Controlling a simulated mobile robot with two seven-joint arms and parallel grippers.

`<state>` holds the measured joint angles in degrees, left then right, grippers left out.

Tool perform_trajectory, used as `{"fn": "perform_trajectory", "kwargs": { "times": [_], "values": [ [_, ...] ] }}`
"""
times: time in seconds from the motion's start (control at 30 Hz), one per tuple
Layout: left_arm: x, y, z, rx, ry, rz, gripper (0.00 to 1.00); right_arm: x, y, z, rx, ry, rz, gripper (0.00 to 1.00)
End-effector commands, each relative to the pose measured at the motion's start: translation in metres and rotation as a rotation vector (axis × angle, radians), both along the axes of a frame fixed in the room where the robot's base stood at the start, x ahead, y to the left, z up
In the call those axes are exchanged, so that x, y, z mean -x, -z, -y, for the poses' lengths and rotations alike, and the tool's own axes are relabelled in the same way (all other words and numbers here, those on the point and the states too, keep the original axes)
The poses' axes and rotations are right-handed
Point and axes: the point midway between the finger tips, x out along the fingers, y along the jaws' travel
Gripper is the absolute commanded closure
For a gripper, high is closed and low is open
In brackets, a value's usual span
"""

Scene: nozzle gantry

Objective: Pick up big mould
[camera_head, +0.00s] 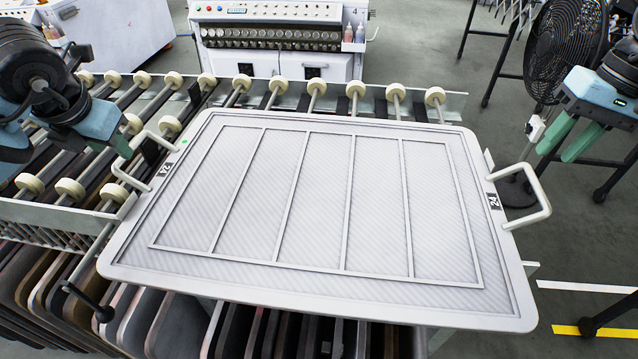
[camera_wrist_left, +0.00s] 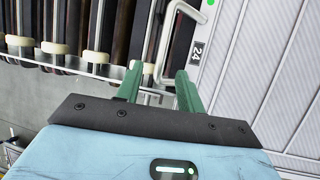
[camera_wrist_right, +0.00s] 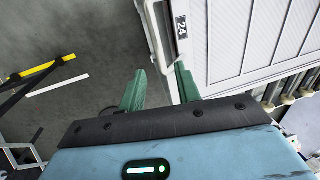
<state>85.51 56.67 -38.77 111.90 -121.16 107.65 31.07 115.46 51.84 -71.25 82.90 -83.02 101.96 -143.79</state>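The big mould (camera_head: 325,300) is a large white rectangular tray with several long compartments, labelled 24. It lies across a roller rack. It has a left loop handle (camera_head: 133,178) and a right loop handle (camera_head: 546,192). My left gripper (camera_wrist_left: 160,78) is open and empty; the left handle (camera_wrist_left: 168,42) lies beyond its fingertips.
A roller rack (camera_head: 36,208) with cream wheels runs under the mould, with several dark slabs (camera_head: 40,290) below. A white control machine (camera_head: 270,40) stands behind. A black fan (camera_head: 565,40) is at the back right. Open grey floor lies right of the mould.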

Motion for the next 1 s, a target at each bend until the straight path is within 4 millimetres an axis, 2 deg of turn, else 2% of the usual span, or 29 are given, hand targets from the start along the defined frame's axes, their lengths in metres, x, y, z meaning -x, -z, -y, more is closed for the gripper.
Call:
{"fn": "perform_trajectory", "kwargs": {
  "times": [0.27, 0.7, 1.0],
  "values": [
    [-0.001, 0.002, 0.0, 0.001, 0.001, 0.001, 0.62, 0.0, 0.002, -0.001, 0.0, 0.0, 0.0, 0.67],
    [-0.023, 0.053, -0.009, 0.001, 0.0, -0.001, 0.62, 0.0, 0.057, -0.012, 0.0, 0.0, -0.001, 0.67],
    [-0.03, 0.069, -0.012, 0.001, 0.001, 0.001, 0.62, 0.0, 0.075, -0.015, -0.001, 0.001, 0.001, 0.67]
  ]
}}
